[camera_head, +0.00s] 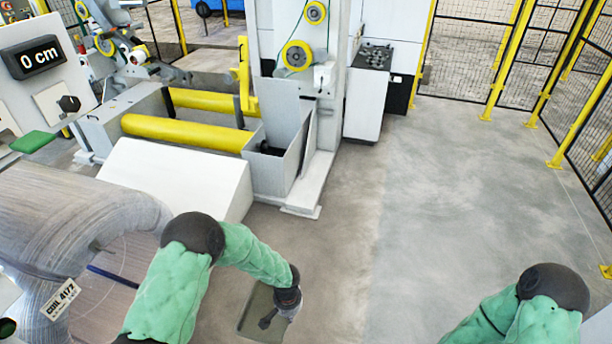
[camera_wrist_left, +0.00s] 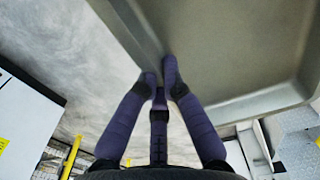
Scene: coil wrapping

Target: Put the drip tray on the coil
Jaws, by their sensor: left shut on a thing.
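The drip tray (camera_head: 257,302), a shallow grey-green pan with a raised rim, is at the bottom middle of the head view, right of the coil. My left gripper (camera_head: 266,321) is shut on its rim. In the left wrist view the fingers (camera_wrist_left: 160,74) pinch the edge of the tray (camera_wrist_left: 235,50), which fills the upper right. The coil (camera_head: 60,205), grey and wrapped, lies at the left with a "COIL 4177" label; the tray is apart from it. Part of the coil is cut off by the picture edge. My right arm shows at the bottom right, but its gripper is out of view.
A machine with yellow rollers (camera_head: 185,134) and a sloped white panel (camera_head: 175,178) stands behind the coil. A yellow-framed fence (camera_head: 505,60) runs along the back and right. The floor (camera_head: 430,190) at right is clear.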

